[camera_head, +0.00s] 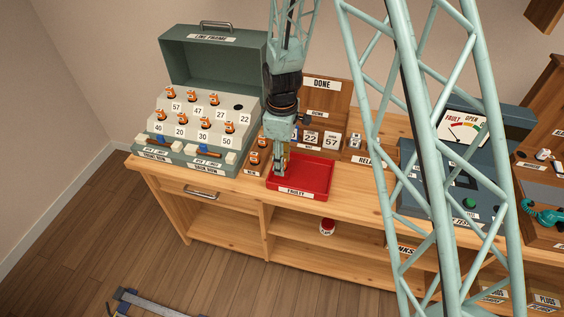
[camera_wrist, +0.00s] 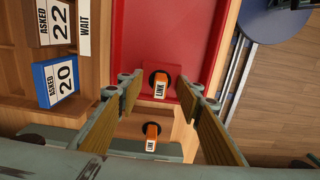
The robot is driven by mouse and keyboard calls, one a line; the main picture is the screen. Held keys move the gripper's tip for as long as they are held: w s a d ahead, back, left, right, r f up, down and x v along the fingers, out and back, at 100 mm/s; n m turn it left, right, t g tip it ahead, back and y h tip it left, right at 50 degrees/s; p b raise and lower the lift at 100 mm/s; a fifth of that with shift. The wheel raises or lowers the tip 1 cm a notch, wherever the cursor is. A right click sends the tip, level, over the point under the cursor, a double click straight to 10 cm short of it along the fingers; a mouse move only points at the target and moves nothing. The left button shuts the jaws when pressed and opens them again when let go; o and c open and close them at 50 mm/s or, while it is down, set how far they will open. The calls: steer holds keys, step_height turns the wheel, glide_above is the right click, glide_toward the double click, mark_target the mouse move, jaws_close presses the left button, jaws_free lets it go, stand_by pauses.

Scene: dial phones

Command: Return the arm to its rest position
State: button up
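My gripper (camera_head: 280,172) points down at the left end of the red FAULTY tray (camera_head: 313,178). In the wrist view its two fingers (camera_wrist: 163,88) stand apart, with gaps on both sides of an orange piece marked LINK (camera_wrist: 159,90) on a dark round base. That piece sits at the near part of the red tray (camera_wrist: 200,35), between the fingers and not gripped. A second orange LINK piece (camera_wrist: 152,131) shows nearer the wrist, outside the tray. The arm rises straight up from the tray in the head view.
The green line frame case (camera_head: 205,125) with several orange pieces stands left of my arm. The DONE board (camera_head: 325,95) and number cards (camera_head: 331,141) are behind the tray. A meter box (camera_head: 455,165) stands right. My lattice structure crosses the right side of the head view.

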steer(key=shift+r, duration=0.1)
steer(key=shift+r+p, duration=1.65)
steer(key=shift+r, duration=1.95)
steer(key=shift+r, duration=0.15)
steer(key=shift+r+p, duration=0.9)
steer(key=shift+r, duration=0.95)
